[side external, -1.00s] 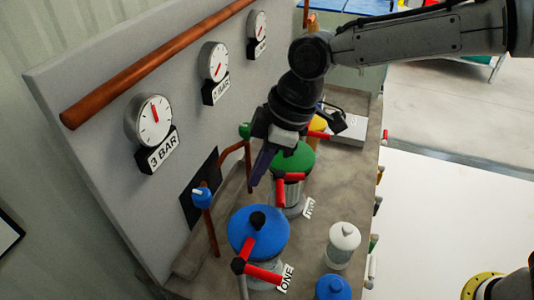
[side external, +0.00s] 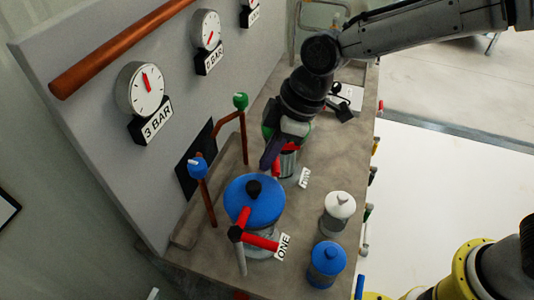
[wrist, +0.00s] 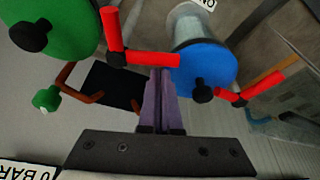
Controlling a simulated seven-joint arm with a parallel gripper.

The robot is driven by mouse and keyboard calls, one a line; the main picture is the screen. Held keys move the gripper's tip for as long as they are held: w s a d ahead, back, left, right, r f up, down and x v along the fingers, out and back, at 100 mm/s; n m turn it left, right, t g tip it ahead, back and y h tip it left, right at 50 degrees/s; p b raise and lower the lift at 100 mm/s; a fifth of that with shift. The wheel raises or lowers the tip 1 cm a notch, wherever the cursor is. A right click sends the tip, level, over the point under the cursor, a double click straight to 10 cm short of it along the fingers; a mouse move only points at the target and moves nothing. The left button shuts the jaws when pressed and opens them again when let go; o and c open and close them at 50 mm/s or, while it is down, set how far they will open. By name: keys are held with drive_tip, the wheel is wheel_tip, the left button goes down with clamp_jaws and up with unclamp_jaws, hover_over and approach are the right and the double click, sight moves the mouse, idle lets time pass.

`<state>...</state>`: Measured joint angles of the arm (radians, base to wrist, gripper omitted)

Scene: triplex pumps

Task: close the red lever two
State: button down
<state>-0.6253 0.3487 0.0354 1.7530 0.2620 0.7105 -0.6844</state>
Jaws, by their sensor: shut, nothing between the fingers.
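The red lever two (side external: 287,147) is an L-shaped red handle by the green-lidded pump beside the TWO label (side external: 304,178). My arm hides much of that pump in the side view. In the wrist view the lever (wrist: 112,28) shows one leg along the green lid (wrist: 60,28) and the other crossing toward the blue lid (wrist: 207,70). My gripper (side external: 266,166) is shut and empty, with its purple fingers pointing down beside the lever. In the wrist view the fingertips (wrist: 158,70) overlap the crossing leg; I cannot tell whether they touch.
The blue-lidded pump (side external: 254,200) with its red lever (side external: 260,241) and ONE label (side external: 284,247) stands nearer the camera. A white-lidded jar (side external: 338,212) and a blue-lidded jar (side external: 327,264) stand at right. Copper pipes (side external: 207,202) and the gauge panel (side external: 100,110) are left.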

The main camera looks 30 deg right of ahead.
drive_tip(key=shift+s+d+n+g, duration=0.25)
drive_tip(key=shift+d+n+g, duration=0.1)
drive_tip(key=shift+n, duration=0.55)
drive_tip(key=shift+s+d+n, duration=0.1)
drive_tip(key=shift+d+n, duration=0.2)
drive_tip(key=shift+n, duration=0.3)
drive_tip(key=d+n+g, duration=0.1)
drive_tip(key=n, duration=0.2)
drive_tip(key=d+n+g, duration=0.1)
drive_tip(key=d+n, duration=0.1)
drive_tip(key=n, duration=0.1)
drive_tip(key=d+n+g, duration=0.1)
drive_tip(key=n, duration=0.2)
drive_tip(key=shift+d+n+g, duration=0.25)
drive_tip(key=shift+d+n, duration=0.05)
drive_tip(key=shift+n, duration=0.1)
drive_tip(key=shift+d, duration=0.15)
